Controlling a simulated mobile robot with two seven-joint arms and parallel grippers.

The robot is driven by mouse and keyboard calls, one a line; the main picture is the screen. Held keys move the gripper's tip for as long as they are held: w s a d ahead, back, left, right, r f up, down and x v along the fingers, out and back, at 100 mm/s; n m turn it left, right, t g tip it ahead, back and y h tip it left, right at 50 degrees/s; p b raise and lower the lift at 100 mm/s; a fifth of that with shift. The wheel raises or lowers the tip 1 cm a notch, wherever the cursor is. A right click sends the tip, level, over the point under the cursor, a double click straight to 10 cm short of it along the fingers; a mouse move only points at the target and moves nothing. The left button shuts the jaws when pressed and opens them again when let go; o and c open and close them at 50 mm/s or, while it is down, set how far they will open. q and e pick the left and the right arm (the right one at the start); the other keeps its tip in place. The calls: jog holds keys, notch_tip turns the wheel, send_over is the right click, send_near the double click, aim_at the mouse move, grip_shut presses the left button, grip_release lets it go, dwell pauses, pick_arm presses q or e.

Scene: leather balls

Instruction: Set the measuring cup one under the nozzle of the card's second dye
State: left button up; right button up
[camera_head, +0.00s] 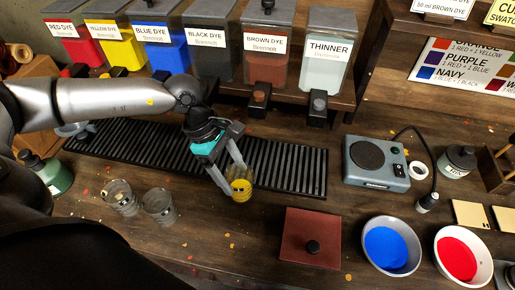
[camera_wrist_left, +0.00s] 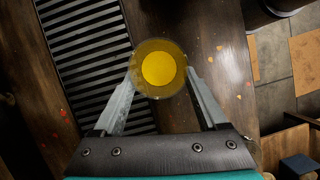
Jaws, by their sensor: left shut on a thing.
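My left gripper (camera_head: 238,183) is shut on a clear measuring cup (camera_head: 241,188) with yellow liquid in it. The cup is upright at the front edge of the black slatted drip grate (camera_head: 290,172). In the left wrist view, the cup (camera_wrist_left: 160,68) sits between the fingertips (camera_wrist_left: 160,88). Whether it touches the table is unclear. Dye tanks stand behind the grate: red (camera_head: 72,38), yellow (camera_head: 119,45), blue (camera_head: 160,48), black (camera_head: 207,53), brown (camera_head: 267,68) and thinner (camera_head: 327,72). The brown nozzle (camera_head: 259,96) and thinner nozzle (camera_head: 318,106) show. A recipe card (camera_head: 465,62) lists colour mixes.
Two clear cups (camera_head: 121,197) (camera_head: 158,206) stand front left. The grate's right part is clear.

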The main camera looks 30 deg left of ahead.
pick_arm(q)
jog(key=shift+s+a+n, duration=0.2)
jog(key=shift+a+n, duration=0.3)
jog(key=shift+a, duration=0.05)
jog(key=shift+s+a+r+n+t+y+p, duration=1)
jog(key=shift+a+r+n+t+p, duration=0.6)
jog(key=shift+a+n, duration=3.55)
jog(key=w+d+f, duration=0.1)
jog(key=w+d, duration=0.2)
jog(key=w, duration=0.2)
jog(key=w+d+f+b, duration=0.1)
jog(key=w+d, duration=0.2)
jog(key=w, duration=0.2)
jog(key=w+d+f, duration=0.1)
jog(key=w+d, duration=0.3)
jog(key=shift+w+f, duration=0.4)
jog(key=shift+t, duration=0.3)
jog(key=shift+f+b, duration=0.2)
jog(key=shift+b, duration=0.15)
